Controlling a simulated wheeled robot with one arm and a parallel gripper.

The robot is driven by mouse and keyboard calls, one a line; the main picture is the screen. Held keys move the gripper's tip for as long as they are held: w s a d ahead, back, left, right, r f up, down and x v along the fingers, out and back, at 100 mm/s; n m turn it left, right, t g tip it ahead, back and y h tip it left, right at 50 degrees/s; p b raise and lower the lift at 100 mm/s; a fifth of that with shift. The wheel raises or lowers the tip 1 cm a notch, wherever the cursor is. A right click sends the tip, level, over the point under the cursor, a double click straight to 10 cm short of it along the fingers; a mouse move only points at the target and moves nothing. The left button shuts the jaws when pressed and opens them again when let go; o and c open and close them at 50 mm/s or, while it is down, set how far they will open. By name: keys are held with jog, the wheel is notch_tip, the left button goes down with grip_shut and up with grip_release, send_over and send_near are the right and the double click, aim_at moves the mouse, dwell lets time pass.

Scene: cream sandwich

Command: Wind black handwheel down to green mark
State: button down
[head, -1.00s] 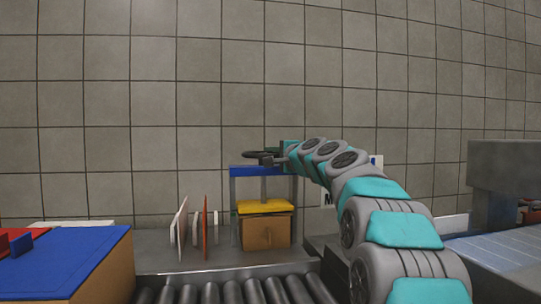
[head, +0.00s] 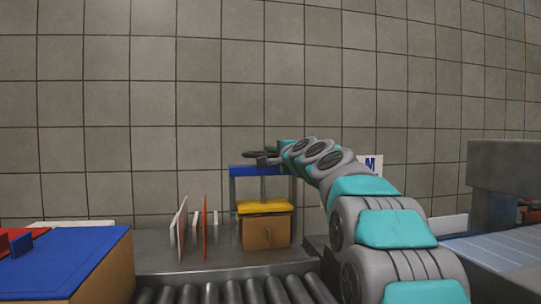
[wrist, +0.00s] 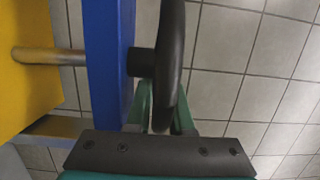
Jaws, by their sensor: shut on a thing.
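The black handwheel (head: 255,154) sits flat on top of the blue crossbeam (head: 250,171) of a small press. A yellow plate (head: 262,207) hangs below the beam, on or just above a brown box (head: 265,232). In the wrist view, the handwheel (wrist: 170,55) is seen edge-on beside the blue beam (wrist: 105,60), with its metal spindle (wrist: 45,56) running to the yellow plate (wrist: 20,75). My gripper (wrist: 160,112) is shut on the handwheel's rim, one green finger on each side. In the head view my gripper (head: 278,156) is at the wheel's right side. I cannot make out a green mark.
A roller conveyor (head: 235,292) runs in front of the press. Upright white and orange panels (head: 205,228) stand to its left. A blue-topped box (head: 70,260) is at the left, a grey machine (head: 500,175) at the right. A white sign (head: 371,165) is behind my arm.

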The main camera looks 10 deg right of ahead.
jog(key=shift+s+d+m+h, duration=0.1)
jog(key=shift+s+m+h, duration=0.1)
jog(key=shift+m+h, duration=0.75)
jog(key=shift+s+d+m+h, duration=0.15)
jog(key=shift+m+h, duration=0.3)
jog(key=shift+h, duration=0.85)
jog(key=shift+s+d+m+h, duration=0.1)
jog(key=shift+s+m+h, duration=0.1)
jog(key=shift+m+h, duration=0.75)
jog(key=shift+s+a+f+m+g+h, duration=0.2)
jog(key=shift+m+h, duration=0.3)
jog(key=shift+h, duration=0.45)
jog(key=shift+s+d+r+m+g+h, duration=0.1)
jog(key=shift+m+g+h, duration=0.3)
jog(key=shift+h, duration=0.55)
jog(key=shift+a+m+h, duration=0.1)
jog(key=shift+m+h, duration=0.35)
jog(key=shift+h, duration=0.05)
jog(key=shift+s+f+m+g+h, duration=0.1)
jog(key=shift+s+m+g+h, duration=0.1)
jog(key=shift+m+g+h, duration=0.3)
jog(key=c, duration=1.1)
grip_release()
jog(key=shift+b+v, duration=1.4)
jog(key=shift+v, duration=2.5)
